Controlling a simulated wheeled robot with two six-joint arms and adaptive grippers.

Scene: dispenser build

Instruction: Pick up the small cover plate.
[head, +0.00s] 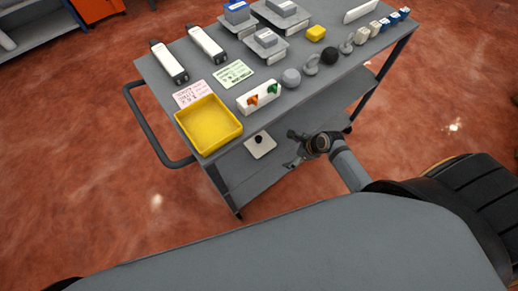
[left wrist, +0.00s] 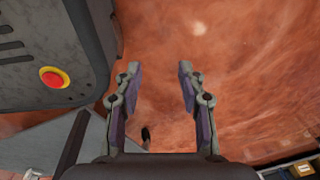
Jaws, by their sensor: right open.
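A small pale square plate with a dark round knob (head: 260,146) shows below the cart's front edge in the head view. It appears to lie on the lower shelf, and I take it for the small cover plate. My right gripper (head: 292,150) is open and empty, just right of the plate and apart from it in the picture. Its arm comes in from the lower right. My left gripper (left wrist: 159,68) shows in the left wrist view, open with nothing between its fingers, over the red floor. It is out of the head view.
The grey cart top (head: 215,77) carries a yellow tray (head: 209,124) at its front left corner. A white block with orange and green parts (head: 258,97), grey knobs and printed cards stand near it. A bar handle (head: 150,135) sticks out left. Red floor lies in front.

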